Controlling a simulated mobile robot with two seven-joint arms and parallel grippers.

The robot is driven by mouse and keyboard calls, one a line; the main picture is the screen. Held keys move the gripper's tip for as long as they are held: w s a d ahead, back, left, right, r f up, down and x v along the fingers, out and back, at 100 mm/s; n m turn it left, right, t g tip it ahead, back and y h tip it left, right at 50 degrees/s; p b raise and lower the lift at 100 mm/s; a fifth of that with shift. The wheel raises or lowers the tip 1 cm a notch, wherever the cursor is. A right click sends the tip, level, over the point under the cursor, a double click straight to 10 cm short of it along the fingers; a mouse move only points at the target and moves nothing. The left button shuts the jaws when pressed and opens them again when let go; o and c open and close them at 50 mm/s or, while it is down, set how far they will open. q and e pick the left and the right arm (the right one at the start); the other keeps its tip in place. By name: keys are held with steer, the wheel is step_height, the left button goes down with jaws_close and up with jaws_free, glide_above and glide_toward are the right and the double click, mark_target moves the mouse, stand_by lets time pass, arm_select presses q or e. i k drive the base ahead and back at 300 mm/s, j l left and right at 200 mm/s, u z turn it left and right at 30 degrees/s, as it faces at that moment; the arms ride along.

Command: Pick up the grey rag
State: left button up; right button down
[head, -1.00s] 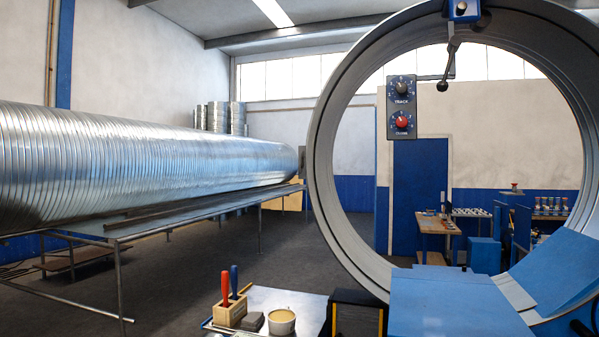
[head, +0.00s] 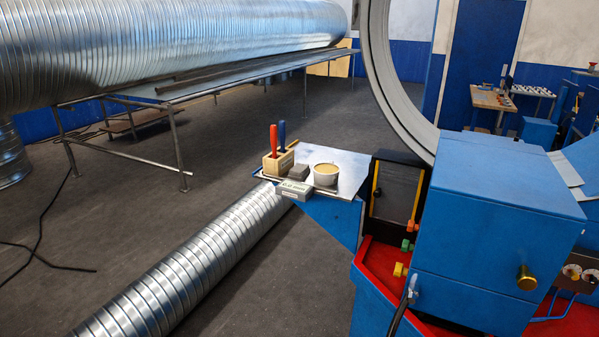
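A small grey folded item, which looks like the grey rag (head: 299,171), lies on a metal side tray (head: 345,164). It sits between a wooden block (head: 276,163) holding a red-handled and a blue-handled tool and a round tub (head: 326,175) with yellowish contents. Its cloth texture is too small to make out. Neither of my grippers shows in the head view.
A grey labelled box (head: 294,190) is at the tray's front edge. The blue machine housing (head: 500,220) stands to the right. A ribbed metal duct (head: 190,275) lies on the floor below the tray. A black cable (head: 45,225) lies at left.

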mark_target(298, 173)
steer(key=i+j, duration=0.35)
steer(key=i+j+z, duration=0.15)
steer(key=i+j, duration=0.15)
steer(key=j, duration=0.15)
steer(key=i+j, duration=0.3)
steer(key=j+z, duration=0.05)
steer(key=j, duration=0.05)
